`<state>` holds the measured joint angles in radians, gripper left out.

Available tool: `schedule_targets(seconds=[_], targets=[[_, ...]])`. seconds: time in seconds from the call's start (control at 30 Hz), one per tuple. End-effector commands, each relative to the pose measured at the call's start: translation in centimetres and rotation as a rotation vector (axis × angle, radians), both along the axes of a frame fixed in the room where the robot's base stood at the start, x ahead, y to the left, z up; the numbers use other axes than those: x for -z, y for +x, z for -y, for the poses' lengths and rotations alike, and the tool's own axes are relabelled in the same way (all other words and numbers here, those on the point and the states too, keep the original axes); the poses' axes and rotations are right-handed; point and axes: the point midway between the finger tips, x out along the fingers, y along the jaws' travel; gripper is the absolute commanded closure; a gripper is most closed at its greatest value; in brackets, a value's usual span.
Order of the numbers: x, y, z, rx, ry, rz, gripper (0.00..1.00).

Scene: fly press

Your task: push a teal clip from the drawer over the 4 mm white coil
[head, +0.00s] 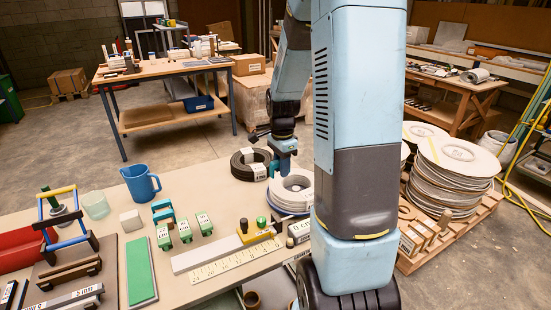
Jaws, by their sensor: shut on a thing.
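The white coil (291,190) lies on the bench right of centre, partly hidden behind my upright arm link. A label shows on its side, too small to read surely. My gripper (281,172) points down just above the coil's far left part. It is shut on a small teal piece, seemingly a teal clip (285,149); the fingers hide much of it. I cannot tell whether the piece touches the coil. More teal pieces (162,212) stand on the bench to the left. No drawer can be clearly made out.
A black coil (244,168) lies close behind and left of the white one. Stacked white discs (455,165) are at right.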

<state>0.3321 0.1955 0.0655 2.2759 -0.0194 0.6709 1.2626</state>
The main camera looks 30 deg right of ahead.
Motion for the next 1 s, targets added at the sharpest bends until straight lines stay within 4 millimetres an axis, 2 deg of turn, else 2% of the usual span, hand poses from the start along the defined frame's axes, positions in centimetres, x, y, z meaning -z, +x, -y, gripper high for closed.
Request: schedule_targets(seconds=[0.23, 0.7, 1.0], targets=[[0.7, -0.1, 0.2, 0.005, 0.0, 0.0, 1.0], [4.5, -0.2, 0.9, 0.018, 0.001, -0.001, 1.0], [5.7, -0.2, 0.9, 0.019, 0.0, 0.0, 1.0]])
